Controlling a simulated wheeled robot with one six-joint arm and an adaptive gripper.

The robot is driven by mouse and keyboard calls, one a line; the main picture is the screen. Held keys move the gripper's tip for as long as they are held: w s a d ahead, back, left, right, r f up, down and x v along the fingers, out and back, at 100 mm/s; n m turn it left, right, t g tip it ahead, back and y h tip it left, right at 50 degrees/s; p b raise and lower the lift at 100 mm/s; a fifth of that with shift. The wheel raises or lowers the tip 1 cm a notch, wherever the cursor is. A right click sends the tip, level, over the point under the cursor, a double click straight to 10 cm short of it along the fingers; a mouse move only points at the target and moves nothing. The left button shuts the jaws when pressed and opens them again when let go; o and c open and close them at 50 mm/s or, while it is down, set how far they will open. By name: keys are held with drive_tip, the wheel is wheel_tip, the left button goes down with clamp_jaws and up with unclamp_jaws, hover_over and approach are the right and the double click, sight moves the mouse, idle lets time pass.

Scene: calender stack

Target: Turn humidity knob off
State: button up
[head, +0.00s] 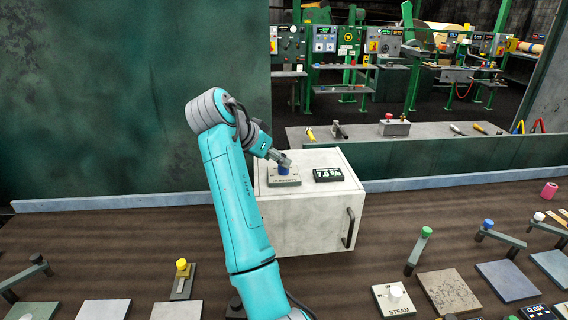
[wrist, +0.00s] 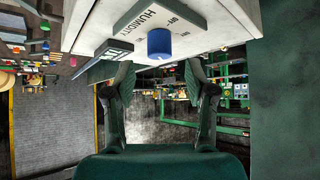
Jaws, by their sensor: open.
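The humidity knob (head: 283,170) is a short blue cylinder on a grey plate (head: 285,182) on top of a white cabinet (head: 300,222). In the wrist view the blue knob (wrist: 159,43) appears upside down, on the plate marked HUMIDITY (wrist: 150,19). My gripper (head: 283,160) is above and close to the knob in the head view. In the wrist view my gripper (wrist: 158,70) is open, one finger to each side of the knob's line, with the knob just ahead of the fingertips. I cannot tell whether they touch.
A black display (head: 328,174) reading 7.0 % sits right of the knob plate. The cabinet has a dark handle (head: 348,228) in front. Levers, a yellow knob (head: 182,264) and a STEAM knob (head: 395,292) stand on the brown bench. A green wall (head: 130,100) rises behind.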

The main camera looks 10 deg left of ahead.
drive_tip(key=shift+x, duration=2.55)
clamp_jaws()
